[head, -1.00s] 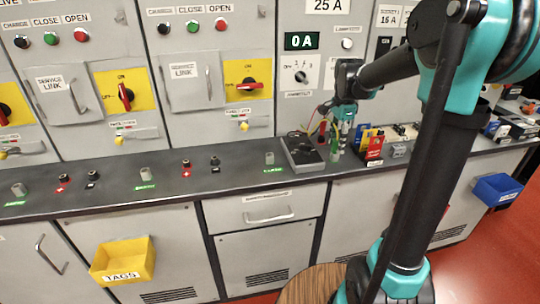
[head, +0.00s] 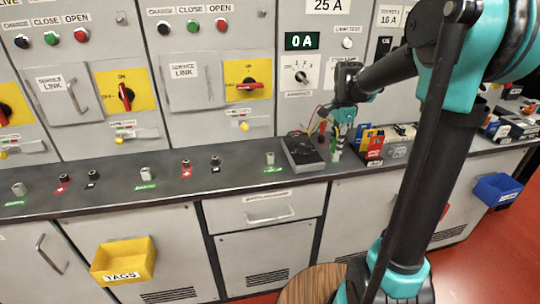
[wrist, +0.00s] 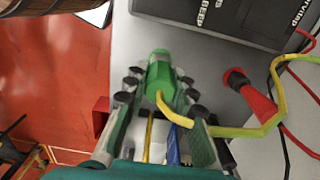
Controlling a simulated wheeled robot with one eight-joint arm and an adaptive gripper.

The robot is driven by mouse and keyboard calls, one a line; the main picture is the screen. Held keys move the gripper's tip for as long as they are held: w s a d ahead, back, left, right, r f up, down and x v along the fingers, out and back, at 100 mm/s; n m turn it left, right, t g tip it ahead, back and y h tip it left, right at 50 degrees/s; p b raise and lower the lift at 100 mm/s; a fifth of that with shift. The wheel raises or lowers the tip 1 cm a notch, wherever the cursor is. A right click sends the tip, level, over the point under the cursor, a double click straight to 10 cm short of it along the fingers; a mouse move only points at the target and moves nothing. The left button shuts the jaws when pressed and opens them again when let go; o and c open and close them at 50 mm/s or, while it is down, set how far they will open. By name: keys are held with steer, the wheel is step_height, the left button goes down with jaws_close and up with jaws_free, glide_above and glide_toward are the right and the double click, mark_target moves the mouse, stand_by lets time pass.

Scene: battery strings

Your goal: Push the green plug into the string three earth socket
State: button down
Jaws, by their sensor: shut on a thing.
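My gripper (wrist: 158,92) is shut on the green plug (wrist: 160,66), which has a yellow-green lead, in the wrist view. In the head view, my gripper (head: 341,126) holds it low over the bench, right of the black test box; the plug is small and partly hidden there. Three grey sockets with green labels stand along the bench: one at left (head: 18,188), one in the middle (head: 146,173) and one at right (head: 270,158), left of the test box. Their labels are too small to read. My gripper is apart from all three.
The black test box (head: 303,151) lies between my gripper and the right socket. A red plug (wrist: 250,97) with leads is beside my gripper. Red and black sockets (head: 186,168) stand between the green-labelled ones. Small coloured boxes (head: 369,142) stand close on the right.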

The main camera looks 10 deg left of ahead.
steer(key=shift+r, duration=2.45)
steer(key=shift+r, duration=2.45)
